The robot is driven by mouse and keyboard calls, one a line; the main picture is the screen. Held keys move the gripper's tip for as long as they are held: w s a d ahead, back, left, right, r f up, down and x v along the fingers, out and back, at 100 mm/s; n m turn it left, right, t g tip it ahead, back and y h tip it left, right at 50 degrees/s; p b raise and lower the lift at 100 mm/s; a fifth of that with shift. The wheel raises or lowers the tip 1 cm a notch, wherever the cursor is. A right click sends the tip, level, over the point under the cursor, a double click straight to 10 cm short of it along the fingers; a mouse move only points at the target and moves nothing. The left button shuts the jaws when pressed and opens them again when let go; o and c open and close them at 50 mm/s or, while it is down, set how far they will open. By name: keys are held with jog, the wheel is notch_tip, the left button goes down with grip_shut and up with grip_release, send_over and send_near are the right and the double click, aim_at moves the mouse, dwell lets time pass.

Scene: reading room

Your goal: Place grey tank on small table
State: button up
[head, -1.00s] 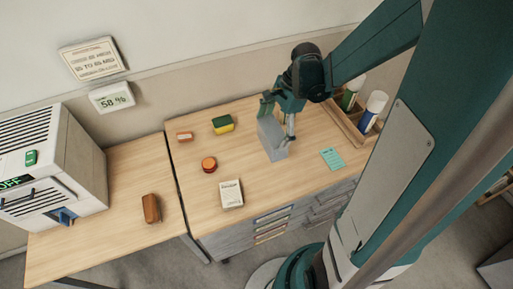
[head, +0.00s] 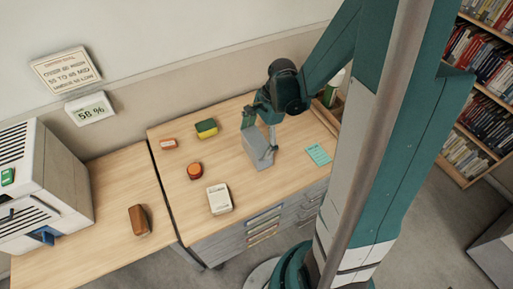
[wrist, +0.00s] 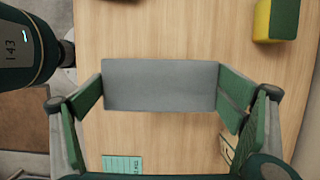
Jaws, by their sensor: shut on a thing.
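My gripper (head: 262,128) is shut on the grey tank (head: 256,152), with one finger on each side of it. The tank is a plain grey box at the right part of the wooden desk with drawers. In the wrist view the tank (wrist: 160,86) spans the gap between the green finger pads. I cannot tell whether its underside touches the desk. A narrower wooden table (head: 95,245), likely the small table, adjoins the desk on the left. Its front part is partly bare.
A white machine (head: 60,185) and a brown block (head: 139,220) stand on the left table.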

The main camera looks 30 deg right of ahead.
dwell(0.3)
jog(key=shift+f+b, duration=0.3)
jog(key=shift+f, duration=1.8)
jog(key=shift+f, duration=0.2)
jog(key=o, duration=0.7)
jog(key=shift+r, duration=0.2)
jog(key=shift+p+v, duration=0.8)
jog(key=shift+v, duration=5.25)
